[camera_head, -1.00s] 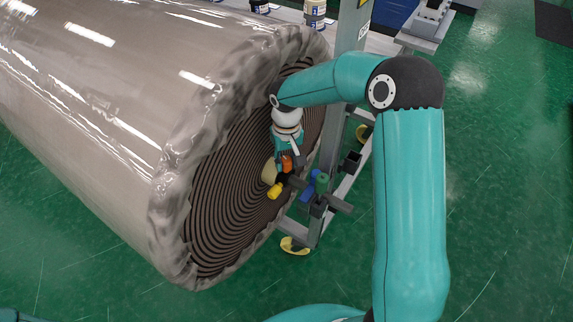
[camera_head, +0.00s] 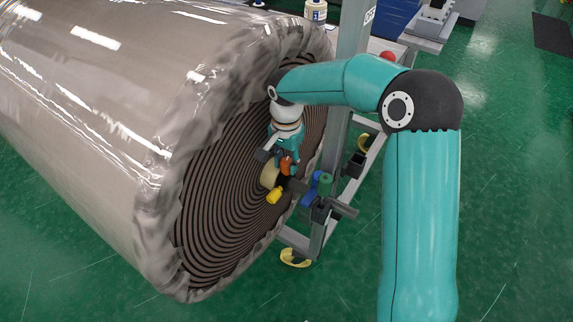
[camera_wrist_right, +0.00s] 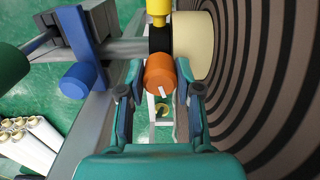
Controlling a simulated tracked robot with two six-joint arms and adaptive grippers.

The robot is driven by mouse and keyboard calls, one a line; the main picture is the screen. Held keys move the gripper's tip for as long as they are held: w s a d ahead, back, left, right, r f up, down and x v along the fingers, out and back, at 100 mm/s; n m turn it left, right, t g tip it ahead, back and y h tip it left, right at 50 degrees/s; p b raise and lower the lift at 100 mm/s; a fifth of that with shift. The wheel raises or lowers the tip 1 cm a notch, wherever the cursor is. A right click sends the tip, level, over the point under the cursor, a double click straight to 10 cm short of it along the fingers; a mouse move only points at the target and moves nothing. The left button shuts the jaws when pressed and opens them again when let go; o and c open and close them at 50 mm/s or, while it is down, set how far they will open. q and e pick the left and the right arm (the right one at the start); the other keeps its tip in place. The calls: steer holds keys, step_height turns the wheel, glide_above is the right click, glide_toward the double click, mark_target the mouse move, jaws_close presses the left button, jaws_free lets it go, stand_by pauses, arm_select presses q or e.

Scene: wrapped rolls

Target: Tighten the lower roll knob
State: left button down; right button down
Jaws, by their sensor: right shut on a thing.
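The large wrapped roll (camera_head: 110,120) fills the left, its ringed end face (camera_head: 215,220) turned to the right. At its core is a cream hub (camera_head: 269,175) with a dark block, a yellow knob (camera_head: 275,195) and an orange knob (camera_head: 287,165). My right gripper (camera_head: 284,158) is above the hub, its fingers around the orange knob. In the right wrist view the orange knob (camera_wrist_right: 160,72) sits between the two fingertips (camera_wrist_right: 161,80), its white mark facing the camera. The yellow knob (camera_wrist_right: 158,10) shows beyond it. My left gripper is out of view.
A grey metal stand (camera_head: 335,150) with a blue lever (camera_head: 310,192) and a green knob (camera_head: 325,178) is close right of the hub. Its yellow foot (camera_head: 296,257) rests on the green floor. White tubes (camera_wrist_right: 30,140) lie lower left in the wrist view.

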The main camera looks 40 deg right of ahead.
mark_target(286, 161)
steer(key=shift+m+b, duration=0.35)
steer(key=shift+m, duration=0.95)
steer(key=shift+w+r, duration=0.1)
steer(key=c, duration=0.8)
jaws_free()
step_height(286, 161, up, 12)
steer(key=shift+f, duration=0.1)
